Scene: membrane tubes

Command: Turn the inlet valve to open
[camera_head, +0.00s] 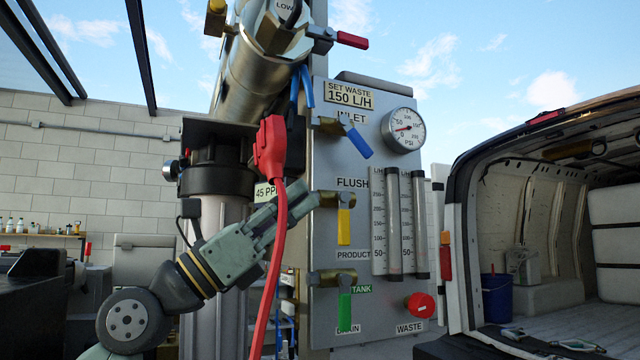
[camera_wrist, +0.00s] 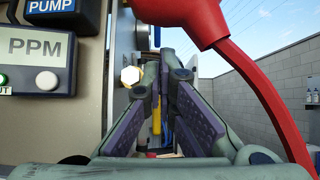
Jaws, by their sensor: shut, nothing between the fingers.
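The inlet valve sits on the grey panel (camera_head: 322,170) under the INLET label. Its blue lever (camera_head: 357,140) slants down and to the right from a brass body (camera_head: 328,124). My gripper (camera_head: 303,200) is shut and empty, left of the panel. In the head view it appears below the inlet valve, near the FLUSH label and apart from the blue lever. Its fingers also show in the wrist view (camera_wrist: 160,85). I cannot clearly make out the inlet lever in the wrist view.
A red plug (camera_head: 269,148) with a hanging red cable (camera_head: 275,250) crosses in front of my gripper. Below the inlet are a yellow lever (camera_head: 344,226) and a green lever (camera_head: 345,310). A gauge (camera_head: 403,130) and flow tubes (camera_head: 393,220) stand to the right. A van (camera_head: 560,220) is at the right.

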